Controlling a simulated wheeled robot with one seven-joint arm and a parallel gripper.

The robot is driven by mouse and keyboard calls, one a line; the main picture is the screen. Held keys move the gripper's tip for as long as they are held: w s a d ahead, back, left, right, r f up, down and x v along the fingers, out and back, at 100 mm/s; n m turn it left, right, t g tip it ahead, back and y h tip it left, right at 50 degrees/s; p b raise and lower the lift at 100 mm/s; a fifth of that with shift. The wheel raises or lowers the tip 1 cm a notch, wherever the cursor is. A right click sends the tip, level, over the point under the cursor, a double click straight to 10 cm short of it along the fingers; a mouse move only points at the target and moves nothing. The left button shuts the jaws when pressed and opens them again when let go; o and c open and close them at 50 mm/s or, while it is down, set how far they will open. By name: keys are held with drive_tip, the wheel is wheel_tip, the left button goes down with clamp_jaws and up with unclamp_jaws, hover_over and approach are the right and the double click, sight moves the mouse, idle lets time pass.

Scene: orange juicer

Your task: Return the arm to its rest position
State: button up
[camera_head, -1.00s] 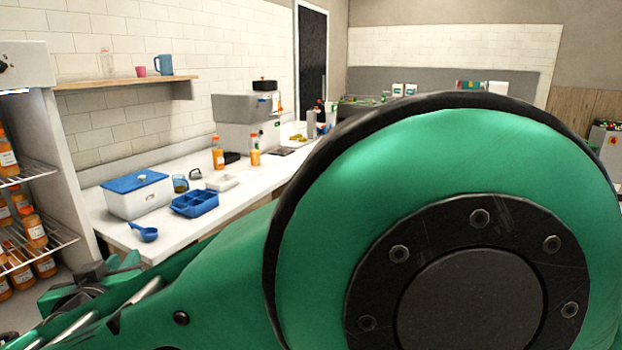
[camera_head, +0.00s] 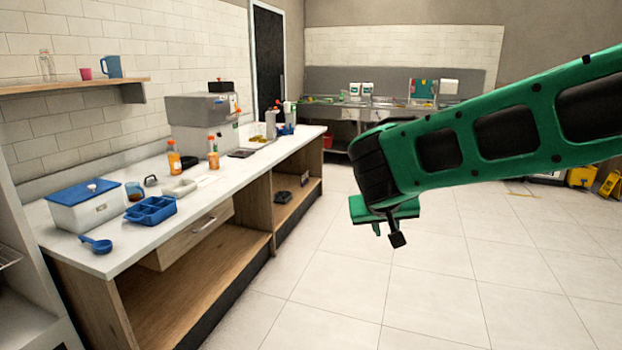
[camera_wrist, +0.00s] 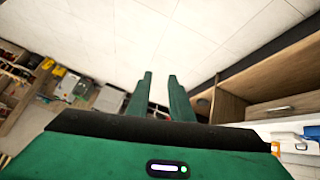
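My green arm reaches in from the right edge of the head view. My gripper (camera_head: 385,218) hangs in front of the counter's right side, over the floor and clear of the furniture. In the wrist view its two green fingers (camera_wrist: 160,77) stand apart with a gap between them. Nothing is held between them, so it is open and empty.
The white counter (camera_head: 120,259) runs along the left with a blue-lidded box (camera_head: 87,204), a blue tray (camera_head: 150,211), a blue scoop (camera_head: 97,245) and orange bottles (camera_head: 174,158). Open shelves lie below. The tiled floor (camera_head: 440,290) is clear. Yellow floor items (camera_head: 582,177) stand far right.

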drive_tip(key=s+d+f+m+g, duration=0.2)
drive_tip(key=s+d+g, duration=0.1)
drive_tip(key=s+d, duration=0.65)
drive_tip(key=s+d+f+m+g, duration=0.1)
drive_tip(key=s+d+f+g, duration=0.1)
drive_tip(key=s+d, duration=0.75)
drive_tip(key=s+d+f+m+g+y, duration=0.1)
drive_tip(key=s+d, duration=0.1)
drive_tip(key=s, duration=0.6)
drive_tip(key=s+d+f+m+g+y, duration=0.1)
drive_tip(key=s+d+f+y, duration=0.1)
drive_tip(key=s, duration=0.5)
drive_tip(key=shift+s+d+f+m+g, duration=0.2)
drive_tip(key=shift+s+d+m+g, duration=0.1)
drive_tip(key=shift+s+d, duration=0.05)
